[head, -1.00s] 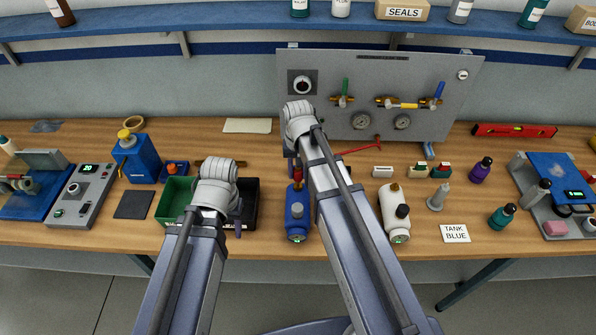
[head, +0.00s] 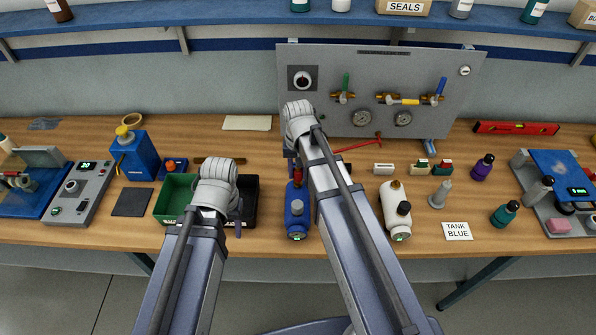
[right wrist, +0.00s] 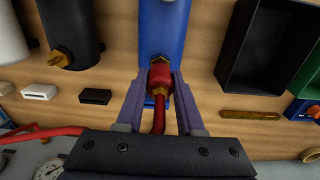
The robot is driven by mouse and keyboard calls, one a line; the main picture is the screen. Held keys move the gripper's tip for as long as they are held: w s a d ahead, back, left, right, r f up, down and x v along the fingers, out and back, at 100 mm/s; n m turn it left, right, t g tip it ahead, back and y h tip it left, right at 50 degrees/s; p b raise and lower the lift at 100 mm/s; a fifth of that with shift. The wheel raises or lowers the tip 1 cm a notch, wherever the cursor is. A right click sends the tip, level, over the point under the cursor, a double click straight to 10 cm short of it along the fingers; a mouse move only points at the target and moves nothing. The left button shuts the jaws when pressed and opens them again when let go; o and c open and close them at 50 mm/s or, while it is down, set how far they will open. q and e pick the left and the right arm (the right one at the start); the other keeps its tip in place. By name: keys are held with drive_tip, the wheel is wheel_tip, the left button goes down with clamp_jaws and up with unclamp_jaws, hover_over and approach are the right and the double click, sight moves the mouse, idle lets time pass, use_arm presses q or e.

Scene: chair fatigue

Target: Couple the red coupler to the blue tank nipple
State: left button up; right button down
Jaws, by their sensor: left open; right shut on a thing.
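The blue tank (head: 297,221) lies on the bench in the head view. Its end with the brass nipple (right wrist: 160,59) points toward the wall panel. The red coupler (right wrist: 160,77) is between the fingers of my right gripper (right wrist: 158,92), which is shut on it. The coupler is in line with the nipple and meets its brass; I cannot tell whether it is locked on. A red hose (right wrist: 160,115) runs back from the coupler between the fingers. My left gripper (head: 238,216) is open and empty over the black bin (head: 251,190).
A black tank (right wrist: 68,28) and a white tank (head: 394,209) lie beside the blue tank. A green bin (head: 172,198) adjoins the black bin. The valve panel (head: 380,70) stands behind. A "TANK BLUE" card (head: 457,231) lies at the front right.

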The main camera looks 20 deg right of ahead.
drive_tip(key=shift+f+b, duration=0.6)
drive_tip(key=shift+f, duration=0.1)
drive_tip(key=shift+c, duration=2.2)
unclamp_jaws()
wheel_tip(320, 180, up, 8)
drive_tip(key=p, duration=0.8)
drive_tip(key=shift+f, duration=0.1)
